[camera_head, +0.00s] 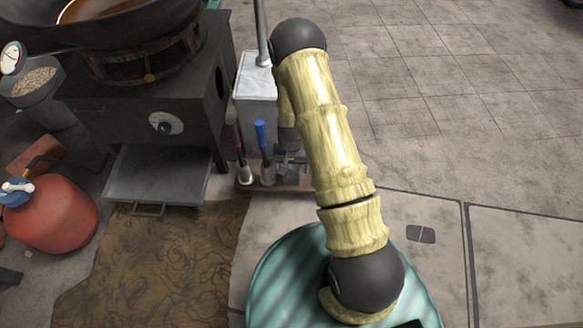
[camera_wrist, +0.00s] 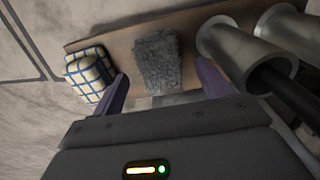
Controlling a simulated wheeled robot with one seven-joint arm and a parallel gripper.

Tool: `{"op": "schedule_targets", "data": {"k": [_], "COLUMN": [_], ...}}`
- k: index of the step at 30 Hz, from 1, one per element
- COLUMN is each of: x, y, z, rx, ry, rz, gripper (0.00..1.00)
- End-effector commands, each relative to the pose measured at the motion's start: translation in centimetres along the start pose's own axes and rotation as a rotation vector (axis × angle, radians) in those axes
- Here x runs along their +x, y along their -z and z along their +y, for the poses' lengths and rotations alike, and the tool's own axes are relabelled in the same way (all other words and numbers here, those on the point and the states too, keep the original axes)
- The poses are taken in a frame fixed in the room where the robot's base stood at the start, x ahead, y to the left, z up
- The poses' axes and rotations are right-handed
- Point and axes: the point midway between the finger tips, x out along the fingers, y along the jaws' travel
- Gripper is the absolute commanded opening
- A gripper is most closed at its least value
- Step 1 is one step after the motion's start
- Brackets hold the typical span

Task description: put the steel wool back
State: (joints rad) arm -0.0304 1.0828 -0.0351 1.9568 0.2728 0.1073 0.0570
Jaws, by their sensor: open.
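The steel wool (camera_wrist: 158,62) is a grey, fuzzy block lying on a brown wooden board (camera_wrist: 120,47) in the wrist view. My gripper (camera_wrist: 161,72) is open, with one purple finger on each side of the steel wool's near part. Whether the fingers touch it cannot be told. In the head view my gripper (camera_head: 287,163) is low at the right end of the board (camera_head: 270,187), and I cannot make out the steel wool there.
Metal cylindrical holders (camera_wrist: 243,55) stand close on the right. In the head view, a blue-handled tool (camera_head: 261,135) stands beside my gripper. A black stove (camera_head: 150,110) is left; open floor lies right.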

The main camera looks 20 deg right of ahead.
Motion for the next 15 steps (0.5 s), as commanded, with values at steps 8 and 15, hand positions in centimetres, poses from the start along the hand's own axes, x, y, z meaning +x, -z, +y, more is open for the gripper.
{"op": "schedule_targets", "data": {"k": [8, 15], "x": [-4.8, -8.3], "y": [0.0, 0.0], "z": [0.0, 0.0], "rx": [0.0, -0.001], "ry": [0.0, 0.0], "rz": [0.001, 0.0], "gripper": [0.77, 0.77]}}
